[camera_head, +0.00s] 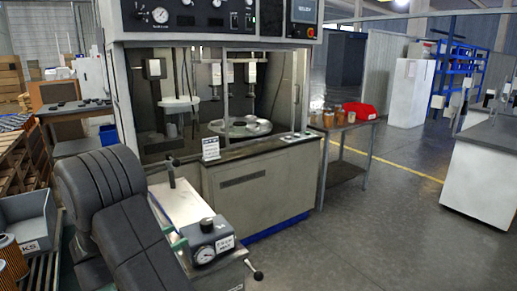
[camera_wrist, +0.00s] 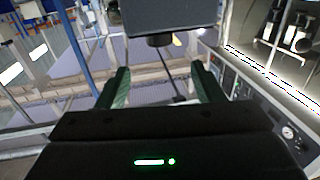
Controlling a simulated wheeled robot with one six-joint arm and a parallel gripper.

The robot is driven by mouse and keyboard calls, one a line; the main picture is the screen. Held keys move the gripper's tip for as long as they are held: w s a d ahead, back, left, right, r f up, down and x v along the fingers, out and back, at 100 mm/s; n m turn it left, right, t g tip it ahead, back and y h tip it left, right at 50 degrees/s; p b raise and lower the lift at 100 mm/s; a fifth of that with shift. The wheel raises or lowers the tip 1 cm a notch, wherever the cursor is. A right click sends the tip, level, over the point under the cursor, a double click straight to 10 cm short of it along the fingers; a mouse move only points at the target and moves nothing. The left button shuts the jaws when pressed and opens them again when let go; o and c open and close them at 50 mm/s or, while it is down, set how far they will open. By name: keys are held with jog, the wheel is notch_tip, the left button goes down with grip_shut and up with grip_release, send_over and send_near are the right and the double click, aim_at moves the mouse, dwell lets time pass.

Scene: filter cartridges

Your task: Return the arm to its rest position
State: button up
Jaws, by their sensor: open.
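My gripper (camera_wrist: 160,75) shows in the wrist view with its two green fingers spread wide apart. No object is held between them. In the head view my dark, padded-looking arm rises at the lower left, in front of the test machine. Two small green pieces beside it look like the finger ends; the rest of the gripper is hidden behind the arm. A dark block (camera_wrist: 170,18) with a round part underneath fills the top of the wrist view, beyond the fingers.
The test machine (camera_head: 258,190) stands behind a bench unit with a gauge box (camera_head: 208,240). A side table (camera_head: 350,129) holds several small cups and a red bin (camera_head: 360,111). A grey crate (camera_head: 28,219) and orange filter cartridges (camera_head: 12,258) are lower left.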

aim_at(207, 221)
jog(key=x, duration=1.2)
jog(key=shift+d+p, duration=0.15)
jog(key=shift+p, duration=0.2)
jog(key=shift+f+n+t+y+b, duration=0.25)
jog(key=shift+n+t+y+b, duration=0.25)
jog(key=shift+n+t+y, duration=0.15)
jog(key=shift+s+n+t+y+b, duration=0.15)
jog(key=shift+n+t+y+b, duration=0.55)
jog(key=shift+y, duration=0.35)
jog(key=n+t+y+b, duration=0.2)
jog(key=n+y, duration=0.2)
jog(key=y, duration=0.1)
jog(key=shift+y+b, duration=0.3)
jog(key=shift+r+n+t+y+b, duration=0.15)
jog(key=shift+n+y+b, duration=0.45)
jog(key=shift+n+y, duration=0.7)
jog(key=shift+n+t+y+b, duration=0.1)
jog(key=shift+n+y+b, duration=0.55)
jog(key=shift+y, duration=1.15)
jog(key=shift+n+y, duration=0.6)
jog(key=shift+y, duration=0.3)
jog(key=shift+a+n+g+y+p, duration=0.2)
jog(key=shift+n+g+y+p, duration=0.4)
jog(key=shift+n+y, duration=0.65)
jog(key=shift+r+n+g+y+p, duration=0.2)
jog(key=shift+g+y+p, duration=0.3)
jog(key=shift+y, duration=0.45)
jog(key=shift+n+g+y+p, duration=0.3)
jog(key=shift+n+y+p, duration=0.35)
jog(key=shift+y+p, duration=0.2)
